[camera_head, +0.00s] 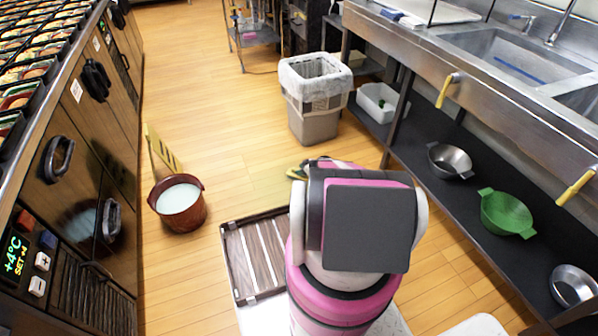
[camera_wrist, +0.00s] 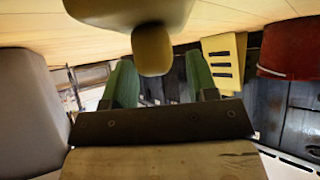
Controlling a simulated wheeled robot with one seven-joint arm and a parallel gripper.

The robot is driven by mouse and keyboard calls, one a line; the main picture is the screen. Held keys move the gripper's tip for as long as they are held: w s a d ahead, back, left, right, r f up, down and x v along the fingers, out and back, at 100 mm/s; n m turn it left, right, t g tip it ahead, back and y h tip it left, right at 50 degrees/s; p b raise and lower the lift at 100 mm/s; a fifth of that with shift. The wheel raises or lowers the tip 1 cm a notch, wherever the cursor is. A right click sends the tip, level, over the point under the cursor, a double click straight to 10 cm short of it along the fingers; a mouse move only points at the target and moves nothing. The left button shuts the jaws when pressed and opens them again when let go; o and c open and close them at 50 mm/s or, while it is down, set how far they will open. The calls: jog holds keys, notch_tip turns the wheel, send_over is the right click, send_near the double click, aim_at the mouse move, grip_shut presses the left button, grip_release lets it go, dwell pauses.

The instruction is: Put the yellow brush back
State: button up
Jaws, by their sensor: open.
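In the wrist view, a dull-yellow rounded end (camera_wrist: 153,52) shows between the two green fingers of my gripper (camera_wrist: 158,68). It joins a wider olive-brown body above, cut by the picture edge; it may be the yellow brush, but I cannot tell for sure. The fingers are apart, with a gap on each side of it. In the head view my gripper (camera_head: 297,172) is low over the floor, mostly hidden behind my body. Two yellow handled things hang along the sink counter's front, one further back (camera_head: 447,90) and one nearer (camera_head: 577,187).
A red bucket (camera_head: 183,215) of pale liquid and a yellow floor sign (camera_head: 163,152) stand left. A lined bin (camera_head: 313,118) stands ahead. A slatted rack (camera_head: 226,250) lies beside me. A lower shelf (camera_head: 425,185) holds bowls on the right. Floor is clear between bucket and bin.

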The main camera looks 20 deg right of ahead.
jog(key=v, duration=1)
jog(key=s+a+r+m+g+h, duration=0.1)
jog(key=s+a+r+m+g, duration=0.3)
jog(key=a+r, duration=0.7)
jog(key=s+a+r+n+g+h, duration=0.1)
jog(key=s+a+r, duration=0.6)
jog(key=a+r, duration=0.45)
jog(key=s+a+r+m+g+h, duration=0.1)
jog(key=s+a+r+m+h, duration=0.2)
jog(key=s+r, duration=0.5)
jog(key=s+a+r+m+g+h, duration=0.1)
jog(key=s+a+r+m+h, duration=0.1)
jog(key=s+a+r, duration=0.3)
jog(key=s+r+m, duration=0.1)
jog(key=s+r, duration=0.2)
jog(key=r, duration=0.4)
jog(key=shift+s+r+h, duration=0.3)
jog(key=shift+s+h, duration=0.05)
jog(key=shift+h, duration=0.05)
